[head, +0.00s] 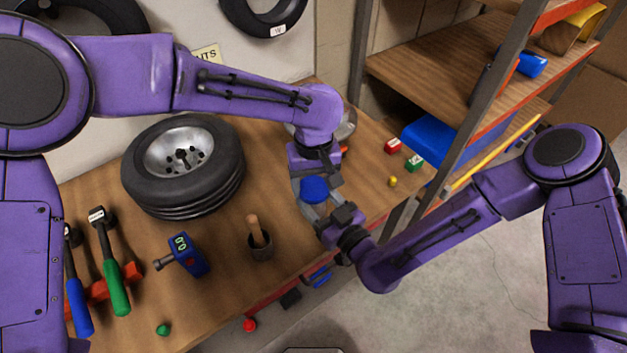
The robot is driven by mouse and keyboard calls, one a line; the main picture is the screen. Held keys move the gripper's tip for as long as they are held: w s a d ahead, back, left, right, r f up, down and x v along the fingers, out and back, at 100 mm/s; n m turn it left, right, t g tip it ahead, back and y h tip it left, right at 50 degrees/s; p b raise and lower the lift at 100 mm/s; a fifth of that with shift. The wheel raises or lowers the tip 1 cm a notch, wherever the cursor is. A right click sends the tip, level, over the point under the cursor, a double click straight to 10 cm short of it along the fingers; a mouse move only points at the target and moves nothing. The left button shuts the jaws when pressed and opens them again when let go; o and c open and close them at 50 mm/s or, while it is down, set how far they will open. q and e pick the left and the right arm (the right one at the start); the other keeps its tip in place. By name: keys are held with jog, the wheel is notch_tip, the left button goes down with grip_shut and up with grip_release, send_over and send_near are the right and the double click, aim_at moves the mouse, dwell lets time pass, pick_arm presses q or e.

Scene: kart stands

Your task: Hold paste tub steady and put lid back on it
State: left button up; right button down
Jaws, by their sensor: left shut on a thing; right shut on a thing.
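A round blue piece (314,189), which looks like the lid, shows between my two grippers near the table's front edge. My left gripper (309,181) reaches it from the back and is shut at it. My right gripper (323,214) comes in from the front right and is shut just below it. The paste tub is mostly hidden by the fingers under the blue piece. I cannot tell whether the lid is seated on the tub or only close above it.
A cup (260,248) with a wooden handle, a blue gauge tool (187,254), a tyre (183,165) and a green-handled hammer (113,270) stand or lie to the left. Small boxes (394,146) lie at the right. A shelf rack (463,110) bounds the right side.

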pick_arm(q)
jog(key=m, duration=1)
jog(key=shift+m, duration=0.4)
jog(key=o, duration=1.1)
jog(key=shift+o, duration=0.2)
jog(key=shift+r, duration=2.25)
jog(key=shift+c, duration=0.3)
